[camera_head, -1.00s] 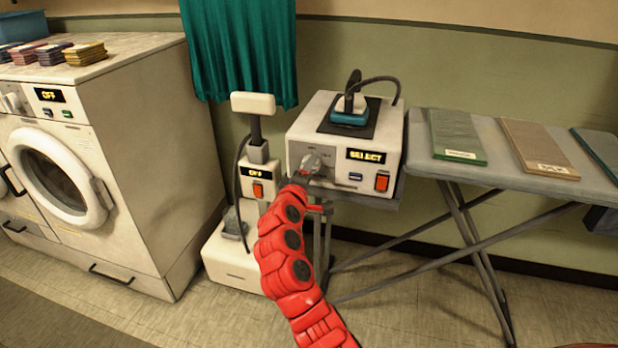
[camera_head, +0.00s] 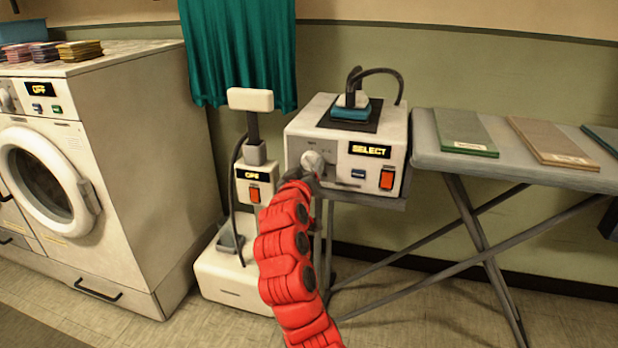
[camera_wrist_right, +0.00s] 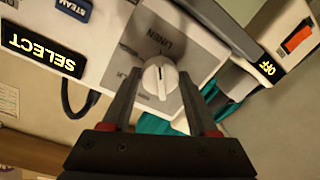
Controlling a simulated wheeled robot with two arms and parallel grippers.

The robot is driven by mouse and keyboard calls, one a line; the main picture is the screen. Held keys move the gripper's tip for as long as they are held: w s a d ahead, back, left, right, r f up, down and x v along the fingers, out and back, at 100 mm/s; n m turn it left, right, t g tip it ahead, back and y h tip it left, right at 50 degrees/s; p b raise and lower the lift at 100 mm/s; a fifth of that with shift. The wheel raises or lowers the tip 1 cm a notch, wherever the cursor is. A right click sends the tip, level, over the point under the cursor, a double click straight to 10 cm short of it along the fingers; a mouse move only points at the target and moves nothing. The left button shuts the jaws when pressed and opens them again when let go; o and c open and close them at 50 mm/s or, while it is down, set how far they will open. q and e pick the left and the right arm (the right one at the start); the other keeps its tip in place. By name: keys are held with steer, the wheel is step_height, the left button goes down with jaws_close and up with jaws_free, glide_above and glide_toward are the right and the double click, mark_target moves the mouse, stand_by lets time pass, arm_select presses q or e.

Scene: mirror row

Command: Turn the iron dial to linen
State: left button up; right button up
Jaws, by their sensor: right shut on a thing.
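The iron dial (camera_head: 312,160) is a pale round knob on the grey panel at the left of the iron station's (camera_head: 305,128) front. The display beside it (camera_head: 370,150) reads SELECT. In the right wrist view the dial (camera_wrist_right: 160,78) sits between my fingertips, with LINEN printed on the panel (camera_wrist_right: 205,45) beside it. Which mark the dial points at is not clear. My right gripper (camera_head: 308,180) is shut on the dial; its fingers also show in the wrist view (camera_wrist_right: 158,100). The iron (camera_head: 350,108) rests on the station's dark top pad. My left gripper is not in view.
An ironing board (camera_head: 425,140) with folded cloths stands at the right. A white steamer stand (camera_head: 250,100) with an orange switch is close on the left. A washing machine (camera_head: 110,240) stands further left, and a teal curtain (camera_head: 240,50) hangs behind.

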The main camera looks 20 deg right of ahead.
steer(key=shift+f+m+b, duration=0.2)
steer(key=shift+m+b, duration=0.25)
steer(key=shift+m, duration=0.05)
steer(key=shift+r+m, duration=0.1)
steer(key=shift+m, duration=0.2)
steer(key=shift+b, duration=0.3)
steer(key=o, duration=1.4)
steer(key=shift+p+v, duration=1.8)
steer(key=shift+v, duration=6.9)
